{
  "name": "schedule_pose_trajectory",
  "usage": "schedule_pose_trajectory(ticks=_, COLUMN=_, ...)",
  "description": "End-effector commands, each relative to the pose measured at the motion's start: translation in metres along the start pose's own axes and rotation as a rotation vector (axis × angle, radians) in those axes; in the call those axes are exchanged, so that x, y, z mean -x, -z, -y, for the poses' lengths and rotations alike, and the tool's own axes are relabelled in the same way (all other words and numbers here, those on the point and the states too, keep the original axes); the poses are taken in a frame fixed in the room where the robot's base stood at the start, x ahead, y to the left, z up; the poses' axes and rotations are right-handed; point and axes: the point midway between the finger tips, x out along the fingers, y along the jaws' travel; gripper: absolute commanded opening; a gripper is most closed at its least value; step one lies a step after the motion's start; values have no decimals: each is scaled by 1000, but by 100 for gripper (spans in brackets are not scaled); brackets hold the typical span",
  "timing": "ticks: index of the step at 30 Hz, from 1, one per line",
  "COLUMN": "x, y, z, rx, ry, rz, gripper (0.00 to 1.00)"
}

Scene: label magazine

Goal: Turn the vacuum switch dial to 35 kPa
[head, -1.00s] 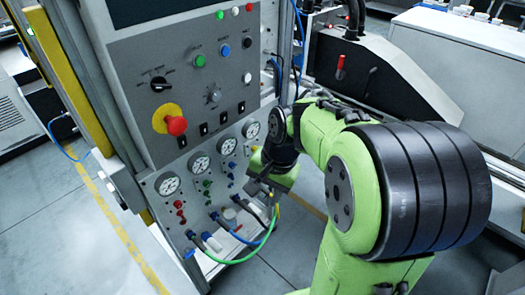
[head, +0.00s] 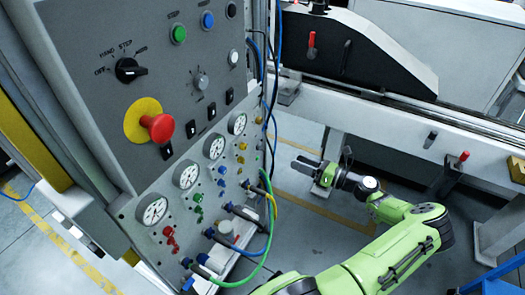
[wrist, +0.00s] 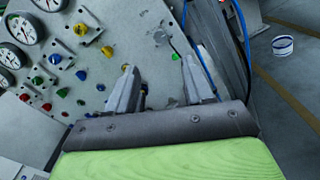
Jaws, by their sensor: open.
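I cannot tell for sure which part is the vacuum switch dial, and no kPa figure is readable. A small grey knob (head: 200,82) with marks around it is on the upper panel in the head view. In the wrist view a small grey round part (wrist: 160,38) with faint marks sits on the panel beyond the fingertips. My gripper (head: 305,172) is open and empty, to the right of the lower gauge panel. In the wrist view its two fingers (wrist: 158,67) point toward the panel, apart from the grey part.
The lower panel carries several gauges (head: 187,174) with coloured knobs. Above are a red emergency stop (head: 157,127) and a black selector (head: 130,69). Green and blue hoses (head: 268,215) loop below. A black-sided machine (head: 350,50) stands behind. A white bucket (wrist: 283,45) is on the floor.

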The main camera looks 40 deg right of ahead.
Motion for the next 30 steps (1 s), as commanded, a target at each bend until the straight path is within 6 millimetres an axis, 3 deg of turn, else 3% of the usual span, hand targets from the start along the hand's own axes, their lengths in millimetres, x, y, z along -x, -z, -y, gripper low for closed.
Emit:
schedule_pose_trajectory(ticks=9, x=-83, y=4, z=-1, rx=1, ry=-8, rz=-6, gripper=52)
schedule_pose_trajectory(ticks=15, x=-122, y=4, z=-1, rx=2, ry=-4, rz=-6, gripper=52)
schedule_pose_trajectory(ticks=19, x=-133, y=3, z=-1, rx=1, ry=-2, rz=-5, gripper=52)
schedule_pose_trajectory(ticks=26, x=-134, y=2, z=-1, rx=1, ry=-2, rz=-5, gripper=52)
schedule_pose_trajectory(ticks=30, x=-134, y=2, z=-1, rx=1, ry=-2, rz=-5, gripper=33)
